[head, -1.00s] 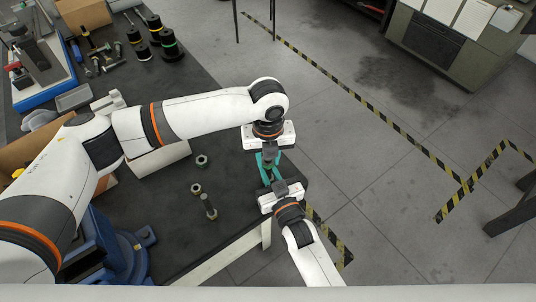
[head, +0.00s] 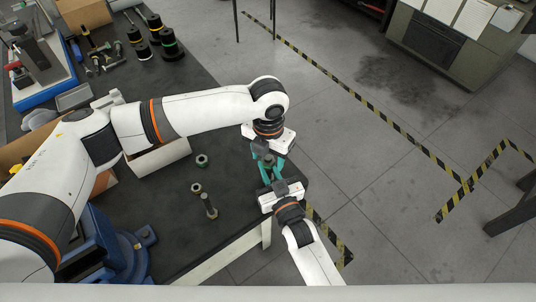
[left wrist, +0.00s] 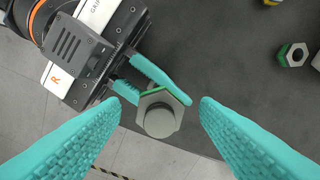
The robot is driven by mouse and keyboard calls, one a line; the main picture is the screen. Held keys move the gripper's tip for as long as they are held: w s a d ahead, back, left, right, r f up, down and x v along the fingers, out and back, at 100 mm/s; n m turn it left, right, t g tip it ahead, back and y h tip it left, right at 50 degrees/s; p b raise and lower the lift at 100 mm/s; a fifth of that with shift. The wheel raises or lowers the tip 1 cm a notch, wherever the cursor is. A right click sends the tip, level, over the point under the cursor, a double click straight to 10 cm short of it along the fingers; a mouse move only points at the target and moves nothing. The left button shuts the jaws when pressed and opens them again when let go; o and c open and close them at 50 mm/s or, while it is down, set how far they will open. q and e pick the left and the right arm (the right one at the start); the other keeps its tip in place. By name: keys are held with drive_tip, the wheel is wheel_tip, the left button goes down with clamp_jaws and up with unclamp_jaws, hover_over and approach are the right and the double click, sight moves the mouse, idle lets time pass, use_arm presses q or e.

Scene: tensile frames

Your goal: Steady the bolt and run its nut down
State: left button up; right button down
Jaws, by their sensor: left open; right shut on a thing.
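My right gripper (head: 271,178), marked R in the left wrist view (left wrist: 150,92), is shut on a bolt near the bench's front right corner. A grey hex nut with a green edge (left wrist: 152,96) surrounds the bolt's round end (left wrist: 160,121), which faces the left wrist camera. The shank below is hidden. My left gripper (head: 268,158) is above it, open, with one teal finger on each side of the nut and visible gaps in the left wrist view (left wrist: 160,104). In the head view the arms and fingers mostly cover the nut.
Another bolt (head: 209,206) stands on the dark bench (head: 225,235). A green-marked nut (head: 202,160) and another nut (head: 196,188) lie near it. A blue machine (head: 105,255) is at the front left. Black spools (head: 168,47) stand farther back.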

use_arm(q)
wheel_tip(320, 180, up, 12)
drive_tip(key=shift+f, duration=0.15)
idle(0.3)
use_arm(e)
drive_tip(key=c, duration=1.3)
unclamp_jaws()
drive_tip(key=shift+o, duration=0.2)
use_arm(q)
drive_tip(key=shift+f+b, duration=0.55)
drive_tip(key=shift+f, duration=0.05)
use_arm(e)
drive_tip(key=v, duration=1.2)
drive_tip(key=shift+d+f, duration=0.1)
